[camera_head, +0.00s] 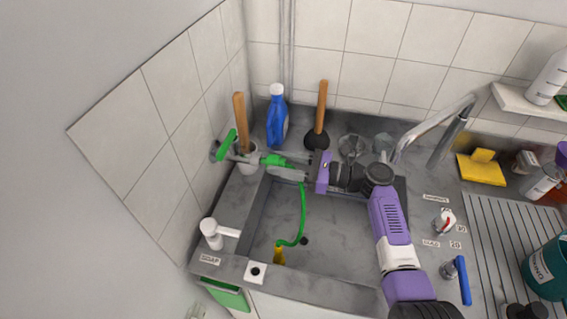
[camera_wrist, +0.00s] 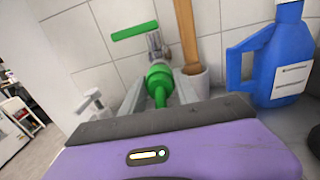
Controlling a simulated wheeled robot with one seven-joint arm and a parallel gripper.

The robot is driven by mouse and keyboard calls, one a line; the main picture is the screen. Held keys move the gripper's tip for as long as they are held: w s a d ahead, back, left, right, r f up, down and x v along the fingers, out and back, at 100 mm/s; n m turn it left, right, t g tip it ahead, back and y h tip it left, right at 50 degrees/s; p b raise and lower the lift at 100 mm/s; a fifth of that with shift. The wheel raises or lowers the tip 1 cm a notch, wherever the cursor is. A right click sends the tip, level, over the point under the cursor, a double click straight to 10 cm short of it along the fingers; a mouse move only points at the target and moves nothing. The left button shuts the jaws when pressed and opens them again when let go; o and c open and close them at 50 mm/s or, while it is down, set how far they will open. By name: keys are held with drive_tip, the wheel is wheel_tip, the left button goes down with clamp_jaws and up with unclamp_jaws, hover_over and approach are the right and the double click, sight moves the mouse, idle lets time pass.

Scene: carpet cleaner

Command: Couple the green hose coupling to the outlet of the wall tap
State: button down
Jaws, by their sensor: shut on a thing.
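The green hose coupling (camera_head: 273,160) is between the fingers of my gripper (camera_head: 280,168), which is shut on it. In the wrist view the coupling (camera_wrist: 158,78) points away from me, between the two grey fingers. The wall tap (camera_head: 236,155) with its green lever (camera_head: 225,146) is on the left wall, just left of the coupling. In the wrist view the tap (camera_wrist: 155,44) stands right behind the coupling, roughly in line with it. The outlet is mostly hidden, and I cannot tell whether the coupling touches it. The green hose (camera_head: 303,212) hangs into the sink.
A pot with a wooden handle (camera_head: 240,120) stands close by the tap. A blue bottle (camera_head: 277,117) and a plunger (camera_head: 320,115) stand behind my gripper. A white soap dispenser (camera_head: 211,234) is at the sink's left front. The sink basin (camera_head: 330,250) is mostly empty.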

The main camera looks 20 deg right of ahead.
sight(285, 164)
drive_tip(key=shift+x, duration=0.95)
drive_tip(key=c, duration=0.8)
unclamp_jaws()
drive_tip(key=shift+c, duration=0.2)
drive_tip(key=shift+d, duration=0.1)
drive_tip(key=b+v, duration=0.1)
drive_tip(key=v, duration=0.6)
drive_tip(key=shift+s+d, duration=0.2)
drive_tip(key=shift+s, duration=0.05)
